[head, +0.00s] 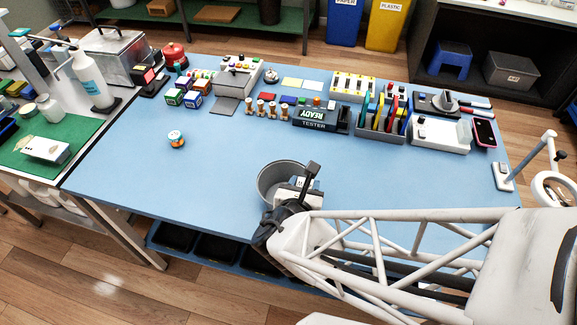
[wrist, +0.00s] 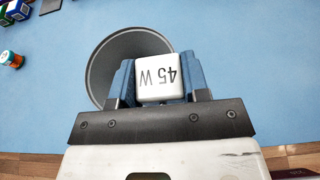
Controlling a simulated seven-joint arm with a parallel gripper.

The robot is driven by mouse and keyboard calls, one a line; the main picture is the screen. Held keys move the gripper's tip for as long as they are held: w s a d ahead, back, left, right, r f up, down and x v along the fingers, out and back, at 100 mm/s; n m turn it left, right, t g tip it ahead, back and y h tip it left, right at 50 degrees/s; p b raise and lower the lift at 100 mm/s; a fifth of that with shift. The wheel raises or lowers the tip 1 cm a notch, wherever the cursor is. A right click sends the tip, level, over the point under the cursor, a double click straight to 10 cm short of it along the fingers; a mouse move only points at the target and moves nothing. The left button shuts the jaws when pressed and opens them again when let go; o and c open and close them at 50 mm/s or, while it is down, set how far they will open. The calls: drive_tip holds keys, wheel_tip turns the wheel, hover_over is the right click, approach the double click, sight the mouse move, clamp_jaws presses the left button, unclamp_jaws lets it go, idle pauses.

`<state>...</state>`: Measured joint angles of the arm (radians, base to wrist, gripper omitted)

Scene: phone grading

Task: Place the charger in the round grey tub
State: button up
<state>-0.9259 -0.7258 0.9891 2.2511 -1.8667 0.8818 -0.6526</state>
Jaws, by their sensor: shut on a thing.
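The charger (wrist: 160,78) is a white block marked "45 W". My gripper (wrist: 156,82) is shut on it, with one blue finger on each side. The round grey tub (wrist: 103,70) lies behind the charger in the wrist view, its left and upper rim showing and the rest hidden by the charger and fingers. In the head view the tub (head: 265,181) stands on the blue table near the front edge. My gripper (head: 297,188) is at the tub's right side there, with the charger partly hidden. I cannot tell the charger's height over the tub.
A small orange and teal round item (head: 176,139) stands on the table left of the tub. The blue table (head: 130,170) is bare at the left front.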

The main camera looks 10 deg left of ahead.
hover_over(292, 163)
drive_tip(key=s, duration=0.4)
drive_tip(key=shift+w+d+f, duration=0.1)
drive_tip(key=shift+d+f, duration=0.05)
drive_tip(key=shift+f, duration=0.3)
drive_tip(key=shift+w+a+f, duration=0.1)
drive_tip(key=shift+w+f, duration=0.1)
drive_tip(key=shift+f, duration=0.7)
drive_tip(key=shift+w+a+f, duration=0.1)
drive_tip(key=shift+w+f, duration=0.05)
drive_tip(key=shift+f, duration=0.75)
drive_tip(key=shift+f, duration=0.6)
drive_tip(key=o, duration=0.7)
drive_tip(key=shift+c, duration=0.2)
